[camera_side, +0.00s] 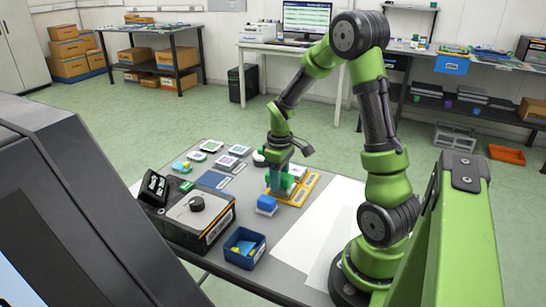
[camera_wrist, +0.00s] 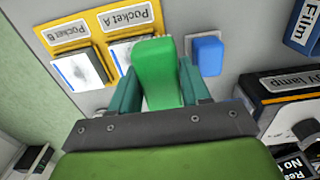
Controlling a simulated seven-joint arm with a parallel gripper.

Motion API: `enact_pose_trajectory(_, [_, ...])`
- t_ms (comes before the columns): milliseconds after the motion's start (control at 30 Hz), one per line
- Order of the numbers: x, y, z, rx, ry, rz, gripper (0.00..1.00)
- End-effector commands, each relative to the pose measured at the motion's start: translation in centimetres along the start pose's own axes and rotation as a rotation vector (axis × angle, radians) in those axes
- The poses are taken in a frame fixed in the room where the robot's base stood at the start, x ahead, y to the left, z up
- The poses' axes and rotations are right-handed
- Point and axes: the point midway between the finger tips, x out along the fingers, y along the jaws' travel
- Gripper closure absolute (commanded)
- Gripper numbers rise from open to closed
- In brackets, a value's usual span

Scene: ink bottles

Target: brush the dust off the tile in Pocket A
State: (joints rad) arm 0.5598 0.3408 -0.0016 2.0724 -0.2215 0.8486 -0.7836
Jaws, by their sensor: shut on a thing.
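In the side view my gripper (camera_side: 279,180) is low over the yellow holder (camera_side: 301,198). The holder also shows in the wrist view (camera_wrist: 95,26), with labels Pocket A (camera_wrist: 124,18) and Pocket B (camera_wrist: 69,33). The Pocket A tile (camera_wrist: 122,55) is pale and largely covered by the brush handle and a finger. I cannot tell whether the brush touches it, or see its dust.
A blue block (camera_side: 266,204) stands beside the holder. A lamp box (camera_side: 200,218), a blue bin (camera_side: 244,247) and several small tiles (camera_side: 227,162) are also on the table. White sheets (camera_side: 315,235) lie clear to the right of the holder.

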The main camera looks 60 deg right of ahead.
Motion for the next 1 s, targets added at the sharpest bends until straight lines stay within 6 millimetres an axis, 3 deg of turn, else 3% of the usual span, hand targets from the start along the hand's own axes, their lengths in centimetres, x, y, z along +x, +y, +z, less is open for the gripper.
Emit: enact_pose_trajectory(1000, [1.8, 0.0, 0.0, 0.000, 0.000, 0.000, 0.78])
